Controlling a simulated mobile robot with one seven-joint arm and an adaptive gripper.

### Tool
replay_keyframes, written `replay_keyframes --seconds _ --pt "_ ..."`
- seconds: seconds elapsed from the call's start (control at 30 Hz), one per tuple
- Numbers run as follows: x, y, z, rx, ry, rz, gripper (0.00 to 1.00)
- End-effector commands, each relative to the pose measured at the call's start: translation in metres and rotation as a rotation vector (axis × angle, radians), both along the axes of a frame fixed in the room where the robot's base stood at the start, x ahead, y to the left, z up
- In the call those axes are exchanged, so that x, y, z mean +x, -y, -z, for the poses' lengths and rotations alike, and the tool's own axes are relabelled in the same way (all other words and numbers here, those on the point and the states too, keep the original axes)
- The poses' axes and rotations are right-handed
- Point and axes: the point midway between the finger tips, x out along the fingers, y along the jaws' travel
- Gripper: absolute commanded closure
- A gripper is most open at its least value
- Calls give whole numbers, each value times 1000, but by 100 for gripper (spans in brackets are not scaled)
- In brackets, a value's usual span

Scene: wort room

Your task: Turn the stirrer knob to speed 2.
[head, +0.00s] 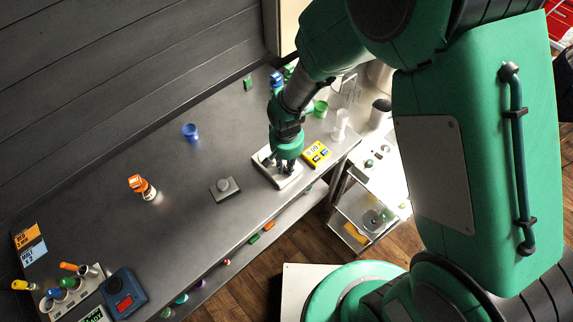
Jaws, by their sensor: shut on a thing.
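My gripper (285,169) points down at a pale, flat box-shaped device (267,157) on the grey bench, which looks like the stirrer. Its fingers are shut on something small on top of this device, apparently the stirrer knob. The fingers hide the knob, so its pointer and any speed marks cannot be read.
A grey box with a round knob (224,187) stands to the left. A yellow meter (317,153) is close on the right, with glassware beyond it. A blue cup (190,131) and an orange-capped bottle (142,187) stand farther left, with clear bench between.

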Motion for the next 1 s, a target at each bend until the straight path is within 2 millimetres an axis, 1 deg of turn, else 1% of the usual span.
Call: replay_keyframes --seconds 0.1,0.3,0.77,0.8,0.83,0.87,1.0 --pt "1 0 -1 1 1 62 100" --pt "1 0 -1 1 1 122 100" --pt "1 0 -1 1 1 138 100" --pt "1 0 -1 1 1 137 73" --pt "1 0 -1 1 1 137 67" --pt "1 0 -1 1 1 137 62" --pt "0 0 0 0 1 137 62"
